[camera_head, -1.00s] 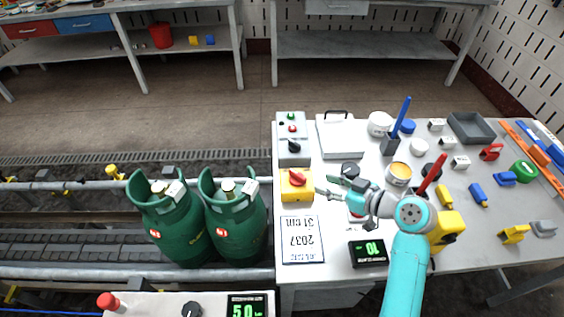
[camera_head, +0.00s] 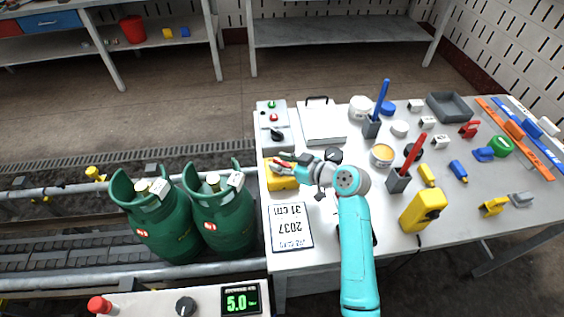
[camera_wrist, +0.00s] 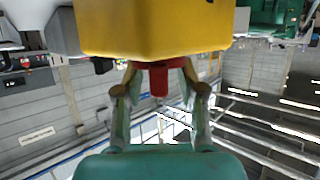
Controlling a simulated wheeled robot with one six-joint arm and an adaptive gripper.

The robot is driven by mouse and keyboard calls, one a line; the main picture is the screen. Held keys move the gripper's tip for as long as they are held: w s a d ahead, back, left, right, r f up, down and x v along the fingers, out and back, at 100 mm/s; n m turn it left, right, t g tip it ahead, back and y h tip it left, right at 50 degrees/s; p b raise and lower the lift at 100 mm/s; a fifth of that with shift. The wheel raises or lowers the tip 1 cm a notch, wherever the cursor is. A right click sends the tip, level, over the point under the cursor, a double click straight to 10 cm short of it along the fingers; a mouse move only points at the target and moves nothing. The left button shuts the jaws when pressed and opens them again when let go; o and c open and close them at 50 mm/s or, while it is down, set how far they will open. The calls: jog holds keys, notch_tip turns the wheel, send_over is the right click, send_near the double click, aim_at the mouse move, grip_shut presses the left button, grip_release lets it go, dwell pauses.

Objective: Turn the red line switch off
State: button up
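The red line switch is a red knob on a yellow box (camera_head: 278,182) at the left edge of the table. In the head view my gripper (camera_head: 291,163) is at the knob and hides most of it. In the wrist view the yellow box (camera_wrist: 155,28) fills the top middle, and the red knob (camera_wrist: 158,82) sticks out from it. My gripper (camera_wrist: 160,76) has one finger on each side of the knob's handle. The fingers look spread, with gaps beside the handle; whether the tips touch the knob's base I cannot tell.
A grey control box (camera_head: 272,122) with buttons and a black knob stands behind the yellow box. A printed sign (camera_head: 291,227) lies in front. Two green gas cylinders (camera_head: 165,225) stand on the conveyor (camera_head: 60,235) to the left. Tools and cups crowd the table's right.

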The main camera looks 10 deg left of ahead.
grip_shut()
jog(key=shift+m+t+h, duration=0.3)
jog(key=shift+m, duration=0.1)
jog(key=m+t+h, duration=0.2)
jog(key=m+t, duration=0.1)
jog(key=shift+m+h, duration=0.3)
jog(key=m+t+h, duration=0.1)
jog(key=m+h, duration=0.1)
jog(key=m+t+h, duration=0.2)
jog(key=m+h, duration=0.1)
jog(key=shift+a+h, duration=0.1)
jog(key=shift+h, duration=0.2)
jog(key=m+h, duration=0.4)
jog(key=shift+r+h, duration=0.1)
jog(key=shift+h, duration=0.3)
jog(key=shift+m+g+h, duration=0.7)
jog(key=shift+m+h, duration=1.6)
jog(key=shift+f, duration=0.2)
